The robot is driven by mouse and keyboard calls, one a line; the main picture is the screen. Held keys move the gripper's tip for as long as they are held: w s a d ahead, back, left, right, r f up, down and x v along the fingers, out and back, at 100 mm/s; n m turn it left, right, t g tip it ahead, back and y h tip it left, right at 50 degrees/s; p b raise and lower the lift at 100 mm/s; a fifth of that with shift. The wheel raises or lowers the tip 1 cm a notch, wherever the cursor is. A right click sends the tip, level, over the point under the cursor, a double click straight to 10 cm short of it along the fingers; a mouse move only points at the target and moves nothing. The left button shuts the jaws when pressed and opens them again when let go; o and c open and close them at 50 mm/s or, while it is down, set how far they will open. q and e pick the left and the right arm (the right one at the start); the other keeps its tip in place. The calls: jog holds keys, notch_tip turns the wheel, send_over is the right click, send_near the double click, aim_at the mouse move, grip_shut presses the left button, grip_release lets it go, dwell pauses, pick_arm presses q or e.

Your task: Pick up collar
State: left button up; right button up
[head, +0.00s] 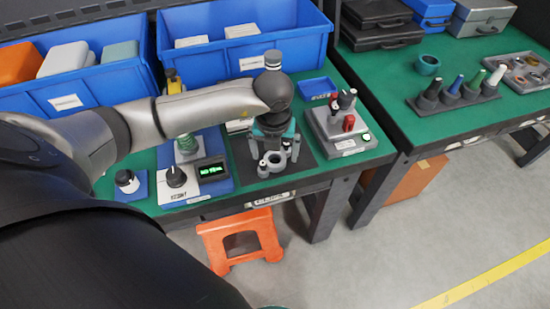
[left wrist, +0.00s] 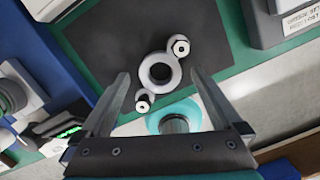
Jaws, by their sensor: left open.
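A grey ring, which looks like the collar (head: 273,160), lies flat on a dark mat near the front edge of the green bench. It also shows in the left wrist view (left wrist: 160,71), with a small white-topped post touching or close to it on each side. My left gripper (head: 270,143) points down over the mat, above and close to the ring. In the left wrist view its two fingers (left wrist: 158,83) are apart with nothing between them, and the ring shows between and a little beyond their tips. My right gripper cannot be made out.
A blue tester with a lit display (head: 211,172) stands left of the mat, and a grey box with knobs (head: 341,130) stands right. Blue bins (head: 240,66) line the back. A teal ring shape (left wrist: 174,114) shows near the bench edge; its nature is unclear.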

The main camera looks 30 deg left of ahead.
pick_arm(q)
jog(key=shift+f, duration=0.65)
jog(key=shift+w+r, duration=0.1)
grip_shut()
